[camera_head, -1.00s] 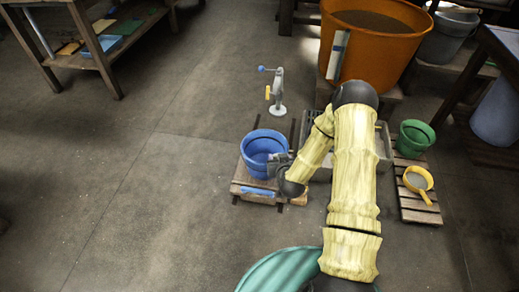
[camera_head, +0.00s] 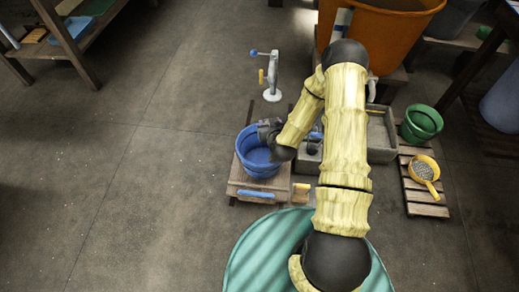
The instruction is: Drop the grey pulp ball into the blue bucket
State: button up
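The blue bucket (camera_head: 241,153) stands upright on a low wooden stand, left of my arm. Its inside looks empty where I can see it, but my gripper and wrist cover part of the opening. My gripper (camera_head: 267,131) is at the bucket's far right rim, seeming to reach over the opening. Its fingertips are too small and dark to tell whether they are open or shut. I cannot make out the grey pulp ball; it may be hidden by the gripper or the arm.
A grey trough (camera_head: 381,137) lies partly behind my arm. A green bucket (camera_head: 421,122) and a yellow scoop (camera_head: 424,170) are on the right. A grey hand-cranked device (camera_head: 272,78) stands behind the bucket, and a big orange tub (camera_head: 395,28) beyond. The floor at left is clear.

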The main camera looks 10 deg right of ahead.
aim_at(266, 122)
dwell(0.3)
jog(key=shift+w+f, duration=0.15)
jog(key=shift+w, duration=0.05)
jog(key=w+a+f+n+y+b, duration=0.1)
jog(key=w+f+b, duration=0.1)
jog(key=b, duration=0.2)
jog(key=shift+a+n+y+b, duration=0.1)
jog(key=shift+n+y+b, duration=0.2)
jog(key=shift+y, duration=0.1)
jog(key=w+f+n+y+b, duration=0.1)
jog(key=b, duration=0.2)
jog(key=d+f+n+g+y+b, duration=0.1)
jog(key=b, duration=0.2)
jog(key=w+f+n+y+b, duration=0.1)
jog(key=b, duration=0.2)
jog(key=shift+w+d+f+n+y, duration=0.35)
jog(key=shift+d+f+n+y, duration=0.05)
jog(key=shift+f, duration=0.15)
